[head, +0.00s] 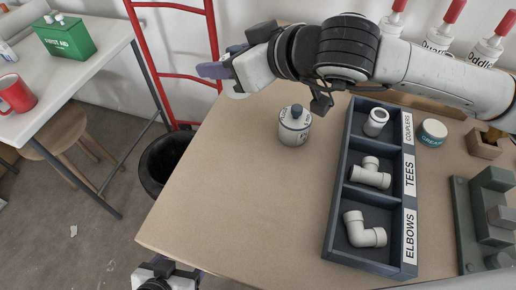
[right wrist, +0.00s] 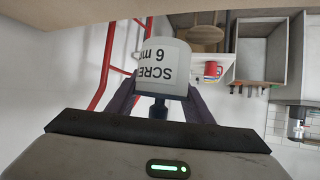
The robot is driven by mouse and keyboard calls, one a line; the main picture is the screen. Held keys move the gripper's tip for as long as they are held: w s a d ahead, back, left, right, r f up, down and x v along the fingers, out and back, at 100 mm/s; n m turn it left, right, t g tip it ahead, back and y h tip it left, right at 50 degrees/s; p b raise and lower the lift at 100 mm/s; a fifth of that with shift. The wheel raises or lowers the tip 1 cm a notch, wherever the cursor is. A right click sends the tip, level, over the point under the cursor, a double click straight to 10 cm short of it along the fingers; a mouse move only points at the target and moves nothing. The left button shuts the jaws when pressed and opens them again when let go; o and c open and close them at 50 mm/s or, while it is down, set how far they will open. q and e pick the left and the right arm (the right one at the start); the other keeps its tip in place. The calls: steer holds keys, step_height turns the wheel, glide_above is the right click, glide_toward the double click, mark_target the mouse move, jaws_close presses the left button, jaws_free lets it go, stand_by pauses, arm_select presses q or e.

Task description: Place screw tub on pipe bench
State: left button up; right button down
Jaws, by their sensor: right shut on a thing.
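The screw tub (right wrist: 163,62) is white with dark lettering reading "SCRE" and "6 m". In the right wrist view my right gripper (right wrist: 158,106) is shut on its dark knob. In the head view that gripper (head: 213,70) is at the back left edge of the pipe bench (head: 230,190), and the arm mostly hides the tub. The bench has a tan top.
A dark tray (head: 328,215) holds white pipe fittings in compartments marked couplers, tees and elbows. A grease tin (head: 432,133) and a grey vise (head: 485,220) stand to its right. The bench's left and front are clear. A black bin (head: 160,168) stands beyond the left edge.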

steer(key=shift+w+f+b, duration=0.15)
steer(key=shift+f+b, duration=0.35)
steer(key=shift+f, duration=4.6)
steer(key=c, duration=0.9)
jaws_free()
steer(key=shift+r+p, duration=0.25)
steer(key=shift+p, duration=0.15)
steer(key=v, duration=1.2)
steer(key=shift+w+d, duration=0.1)
